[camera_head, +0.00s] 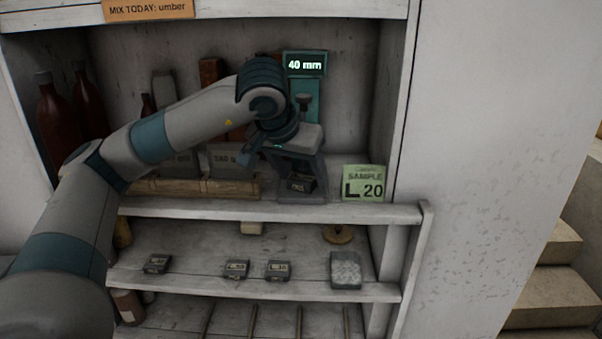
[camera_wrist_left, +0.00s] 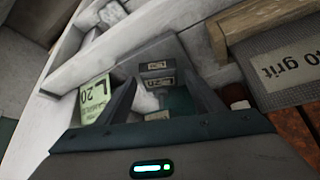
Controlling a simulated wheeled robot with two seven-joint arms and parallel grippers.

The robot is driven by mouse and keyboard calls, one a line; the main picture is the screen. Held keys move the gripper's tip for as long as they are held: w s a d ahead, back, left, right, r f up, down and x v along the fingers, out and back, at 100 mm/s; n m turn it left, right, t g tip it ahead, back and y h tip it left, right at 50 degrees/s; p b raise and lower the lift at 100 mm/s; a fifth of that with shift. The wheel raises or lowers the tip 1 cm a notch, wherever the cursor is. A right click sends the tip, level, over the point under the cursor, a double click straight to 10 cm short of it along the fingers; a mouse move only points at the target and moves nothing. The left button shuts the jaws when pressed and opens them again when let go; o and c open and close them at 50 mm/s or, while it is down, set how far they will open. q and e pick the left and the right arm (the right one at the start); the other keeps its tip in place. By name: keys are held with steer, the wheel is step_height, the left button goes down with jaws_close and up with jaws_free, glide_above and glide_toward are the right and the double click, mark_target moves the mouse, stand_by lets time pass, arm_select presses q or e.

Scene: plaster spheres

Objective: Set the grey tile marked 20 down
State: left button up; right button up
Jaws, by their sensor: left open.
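My left gripper (camera_head: 262,156) is open in the upper bay, close to the grey gauge stand (camera_head: 315,190) under a "40 mm" display. In the left wrist view its two fingers (camera_wrist_left: 160,92) stand apart. A small dark tile (camera_head: 300,182) sits low in the stand's opening; its mark is unreadable in the head view. Small labelled tiles (camera_wrist_left: 158,82) show beyond and between the fingers in the wrist view; one label seems to read 20. On the lower shelf lie a left tile (camera_head: 157,264), a middle tile (camera_head: 236,269) and a right tile (camera_head: 278,270), their marks too small to read.
A green card (camera_head: 363,184) reading "SAMPLE L 20" stands right of the gauge. Grit blocks (camera_head: 180,165) in a wooden rack (camera_head: 190,187) are left of it. A speckled block (camera_head: 345,270) and a yellow round object (camera_head: 338,234) are on the lower shelf. Red bottles (camera_head: 55,115) stand far left.

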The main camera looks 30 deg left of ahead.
arm_select(q)
steer(key=shift+r, duration=0.1)
steer(key=shift+r, duration=0.15)
steer(key=shift+s+r, duration=0.1)
steer(key=shift+r, duration=0.1)
steer(key=b+v, duration=0.2)
steer(key=v, duration=0.9)
steer(key=shift+r, duration=0.15)
steer(key=shift+s, duration=0.1)
